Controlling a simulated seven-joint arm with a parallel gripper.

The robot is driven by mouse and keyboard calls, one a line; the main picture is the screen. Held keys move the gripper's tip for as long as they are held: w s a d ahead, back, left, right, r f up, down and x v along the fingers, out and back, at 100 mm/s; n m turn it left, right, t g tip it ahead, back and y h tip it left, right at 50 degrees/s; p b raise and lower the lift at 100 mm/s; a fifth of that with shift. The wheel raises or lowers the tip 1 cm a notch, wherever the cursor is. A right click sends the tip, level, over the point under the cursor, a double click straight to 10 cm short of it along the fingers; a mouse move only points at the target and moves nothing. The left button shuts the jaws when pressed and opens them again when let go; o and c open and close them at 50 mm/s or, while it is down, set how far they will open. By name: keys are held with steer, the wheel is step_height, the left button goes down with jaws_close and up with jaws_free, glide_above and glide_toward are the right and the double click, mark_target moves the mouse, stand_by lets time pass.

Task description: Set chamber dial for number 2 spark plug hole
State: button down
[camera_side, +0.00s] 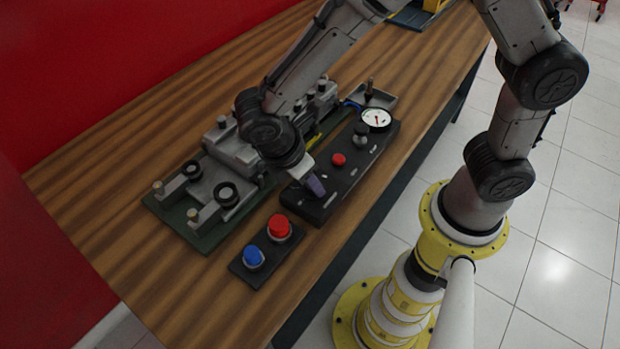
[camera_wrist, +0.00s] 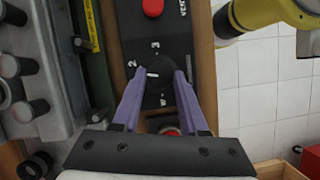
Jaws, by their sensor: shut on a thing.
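The chamber dial (camera_wrist: 150,86) is a round black knob with a short white mark, set in a black control panel (camera_wrist: 128,20). The white mark lies nearly crosswise in the wrist view; I cannot tell exactly which number it points to. A "2" is printed at the dial's upper left and a "3" above it. My gripper (camera_wrist: 150,80) has its two purple fingers shut on the dial, one on each side. In the side view my gripper (camera_side: 315,186) is at the near end of the panel and hides most of the dial.
The panel also carries a red button (camera_side: 338,159), a dark knob (camera_side: 361,134) and a white gauge (camera_side: 376,118). A small box with a red button (camera_side: 279,226) and a blue button (camera_side: 253,256) stands in front. The grey engine trainer (camera_side: 228,155) stands close on the left.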

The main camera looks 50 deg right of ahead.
steer(key=shift+w+m+g, duration=0.1)
steer(key=shift+m+g, duration=0.5)
steer(key=shift+m, duration=0.9)
steer(key=shift+c, duration=2.2)
jaws_free()
steer(key=shift+y, duration=0.3)
steer(key=v, duration=1.3)
steer(key=shift+r, duration=0.3)
steer(key=shift+w+a, duration=0.1)
steer(key=shift+w, duration=0.05)
